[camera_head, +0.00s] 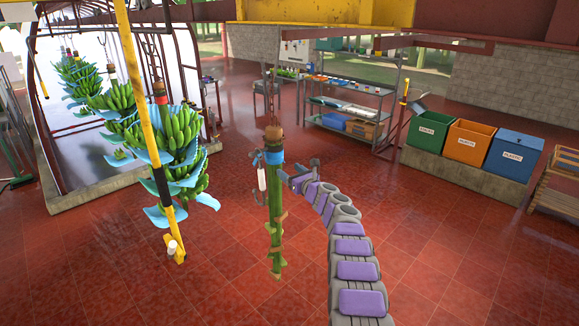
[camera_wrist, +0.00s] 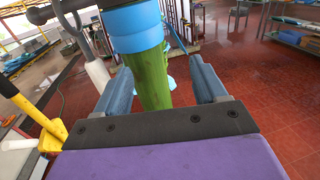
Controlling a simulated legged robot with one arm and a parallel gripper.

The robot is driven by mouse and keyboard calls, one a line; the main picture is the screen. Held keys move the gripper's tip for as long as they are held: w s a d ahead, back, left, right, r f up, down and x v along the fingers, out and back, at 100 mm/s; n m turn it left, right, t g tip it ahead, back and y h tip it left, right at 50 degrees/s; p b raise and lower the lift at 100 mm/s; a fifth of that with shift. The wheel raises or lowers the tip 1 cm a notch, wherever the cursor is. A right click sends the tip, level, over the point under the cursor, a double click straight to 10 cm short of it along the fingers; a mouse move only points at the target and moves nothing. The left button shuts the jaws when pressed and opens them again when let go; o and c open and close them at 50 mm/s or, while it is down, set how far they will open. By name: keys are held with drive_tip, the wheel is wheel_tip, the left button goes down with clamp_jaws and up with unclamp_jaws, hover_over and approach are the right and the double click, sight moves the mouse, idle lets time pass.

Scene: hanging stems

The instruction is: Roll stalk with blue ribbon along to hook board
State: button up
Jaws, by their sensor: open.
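The bare green stalk (camera_head: 276,228) hangs upright with a blue ribbon (camera_head: 273,157) around its top, under a brown cap. My gripper (camera_head: 297,174) is open and empty, just right of the stalk below the ribbon. In the wrist view the green stalk (camera_wrist: 150,78) shows between the two blue-grey fingers of my gripper (camera_wrist: 160,68), with the blue ribbon (camera_wrist: 135,28) above. Gaps show on both sides, and I see no contact. A small pale board (camera_head: 293,52) stands at the back; I cannot tell if it is the hook board.
Blue-wrapped banana bunches (camera_head: 180,140) hang at left, beside a yellow-black pole (camera_head: 150,130). A white bottle-like item (camera_head: 262,176) hangs left of the stalk. A metal shelf (camera_head: 345,100) and green, orange and blue bins (camera_head: 470,142) stand behind.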

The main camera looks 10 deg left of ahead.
drive_tip(key=shift+r, duration=0.1)
drive_tip(key=shift+a, duration=0.5)
drive_tip(key=shift+a+f, duration=0.25)
drive_tip(key=shift+a, duration=0.55)
drive_tip(key=c, duration=0.5)
drive_tip(key=shift+d+r, duration=0.2)
drive_tip(key=shift+d, duration=0.9)
drive_tip(key=c, duration=0.6)
drive_tip(key=shift+d, duration=0.1)
clamp_jaws()
drive_tip(key=shift+o, duration=2.3)
unclamp_jaws()
drive_tip(key=shift+a+f, duration=0.15)
drive_tip(key=shift+a, duration=0.75)
drive_tip(key=o, duration=0.3)
drive_tip(key=shift+d, duration=0.15)
drive_tip(key=o, duration=0.3)
drive_tip(key=shift+d, duration=0.45)
drive_tip(key=shift+o, duration=0.2)
drive_tip(key=shift+s+a, duration=0.15)
drive_tip(key=shift+a, duration=0.05)
